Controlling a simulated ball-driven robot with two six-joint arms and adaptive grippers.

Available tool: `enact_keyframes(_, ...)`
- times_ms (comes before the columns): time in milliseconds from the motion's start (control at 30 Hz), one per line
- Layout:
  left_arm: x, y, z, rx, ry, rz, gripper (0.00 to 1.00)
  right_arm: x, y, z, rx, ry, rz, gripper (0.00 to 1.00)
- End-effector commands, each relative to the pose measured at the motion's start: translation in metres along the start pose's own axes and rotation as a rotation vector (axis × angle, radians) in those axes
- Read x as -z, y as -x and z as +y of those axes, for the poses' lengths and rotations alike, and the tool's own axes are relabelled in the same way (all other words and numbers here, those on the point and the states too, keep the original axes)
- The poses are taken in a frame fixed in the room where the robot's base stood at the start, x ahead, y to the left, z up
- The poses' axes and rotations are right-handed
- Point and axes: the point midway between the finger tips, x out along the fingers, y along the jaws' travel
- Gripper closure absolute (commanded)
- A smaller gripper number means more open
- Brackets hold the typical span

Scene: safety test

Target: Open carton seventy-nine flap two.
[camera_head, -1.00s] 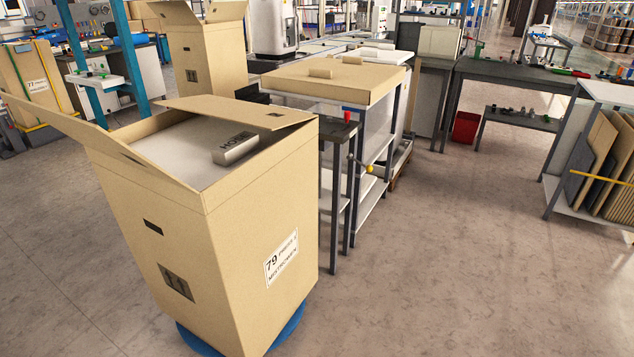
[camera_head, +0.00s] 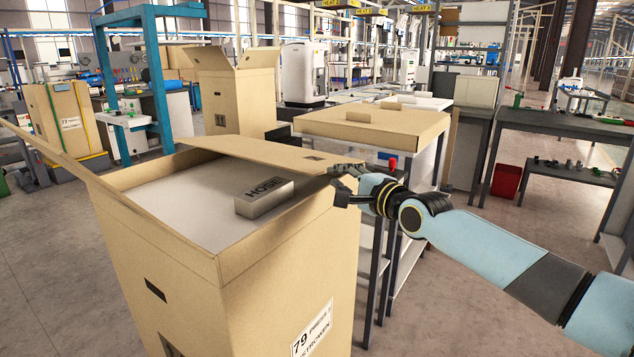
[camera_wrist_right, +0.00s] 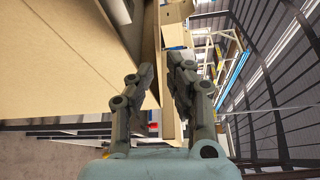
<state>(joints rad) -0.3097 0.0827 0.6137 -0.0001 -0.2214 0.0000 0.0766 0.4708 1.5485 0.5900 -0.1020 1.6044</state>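Carton seventy-nine (camera_head: 270,290) is a tall tan box with a "79" label on its front. One flap (camera_head: 45,150) stretches up and out to the left. Another flap (camera_head: 245,150) lies low over the far side of the top, its right end near my right gripper. I cannot tell which one is flap two. My right gripper (camera_head: 338,183) is at that right end; in the wrist view its fingers (camera_wrist_right: 160,72) are parted, with cardboard showing between and beyond them. I cannot tell whether they touch it. My left gripper is not in view.
A grey block marked "HOSE" (camera_head: 264,196) sits on the white surface inside the carton. A table with a shallow tan carton (camera_head: 375,130) stands behind my right gripper. Another open carton (camera_head: 235,95) stands further back. Dark benches (camera_head: 560,125) are at the right.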

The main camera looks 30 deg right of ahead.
Motion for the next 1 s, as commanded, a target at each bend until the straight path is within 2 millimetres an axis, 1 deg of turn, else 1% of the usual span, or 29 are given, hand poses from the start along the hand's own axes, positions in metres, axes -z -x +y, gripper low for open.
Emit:
enact_keyframes(33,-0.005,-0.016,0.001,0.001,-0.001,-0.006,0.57,0.001,-0.012,0.007,0.003,-0.001,0.001,0.85)
enact_keyframes(100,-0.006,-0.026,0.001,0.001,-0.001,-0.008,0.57,0.001,-0.025,0.007,0.002,-0.002,0.000,0.85)
enact_keyframes(233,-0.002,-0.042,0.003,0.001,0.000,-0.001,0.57,0.001,-0.050,0.007,0.001,-0.001,0.001,0.85)
enact_keyframes(400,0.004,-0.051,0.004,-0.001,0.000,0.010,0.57,0.001,-0.069,0.004,-0.001,-0.001,0.001,0.85)
enact_keyframes(533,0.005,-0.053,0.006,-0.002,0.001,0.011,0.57,0.000,-0.075,0.003,-0.002,0.000,0.001,0.85)
enact_keyframes(767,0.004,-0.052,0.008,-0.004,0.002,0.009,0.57,0.000,-0.075,0.002,-0.002,0.001,0.000,0.85)
enact_keyframes(900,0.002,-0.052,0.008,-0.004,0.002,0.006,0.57,0.000,-0.075,0.002,-0.002,0.001,0.001,1.00)
enact_keyframes(1000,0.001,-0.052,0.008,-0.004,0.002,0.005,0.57,0.000,-0.075,0.002,-0.002,0.001,0.001,1.00)
